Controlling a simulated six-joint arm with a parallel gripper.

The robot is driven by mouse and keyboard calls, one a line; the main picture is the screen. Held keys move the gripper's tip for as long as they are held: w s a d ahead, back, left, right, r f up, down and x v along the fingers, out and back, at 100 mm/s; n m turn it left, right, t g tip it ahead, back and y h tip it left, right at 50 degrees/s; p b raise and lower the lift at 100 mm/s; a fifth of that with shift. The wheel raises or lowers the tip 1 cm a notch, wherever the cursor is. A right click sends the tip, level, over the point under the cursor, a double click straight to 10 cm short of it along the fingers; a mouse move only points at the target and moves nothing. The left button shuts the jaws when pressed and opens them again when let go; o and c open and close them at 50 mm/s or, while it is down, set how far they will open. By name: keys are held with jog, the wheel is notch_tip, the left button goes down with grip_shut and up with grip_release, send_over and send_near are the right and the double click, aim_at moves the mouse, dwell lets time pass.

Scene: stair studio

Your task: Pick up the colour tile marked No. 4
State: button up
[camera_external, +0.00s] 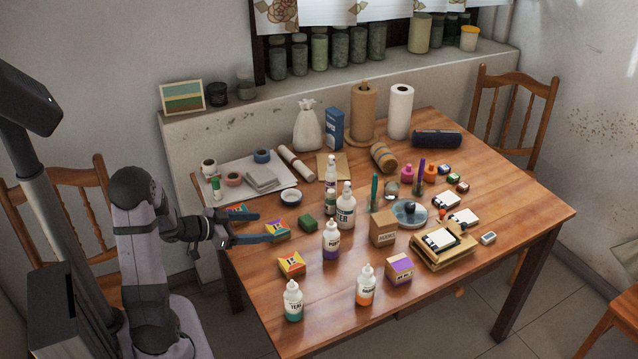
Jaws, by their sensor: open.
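I cannot read a No. 4 on anything in this view, so I cannot tell which thing is the marked tile. Small white-bordered pieces with dark faces lie at the right of the table: a back one (446,201), a middle one (464,217) and a front one (440,239) on a wooden stack. My gripper (265,226) is open and empty at the table's left side. Its two dark fingers point right, near the colourful small boxes and far from the white-bordered pieces.
Colourful boxes (291,264) stand near my gripper. Bottles, including a white one (346,208), a cardboard box (383,228) and a round blue dish (409,213) stand between it and the white-bordered pieces. The right table end (530,210) is clear.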

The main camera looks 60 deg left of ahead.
aim_at(277, 227)
jog(key=shift+s+f, duration=0.1)
jog(key=shift+s, duration=0.15)
jog(key=shift+r+b+x, duration=0.1)
jog(key=shift+b+x, duration=0.15)
jog(key=shift+x, duration=1.6)
jog(key=shift+r+b+x, duration=0.15)
jog(key=shift+b+x, duration=0.1)
jog(key=shift+x, duration=1.55)
jog(key=shift+w+d, duration=0.1)
jog(key=shift+d, duration=0.1)
jog(key=c, duration=1.2)
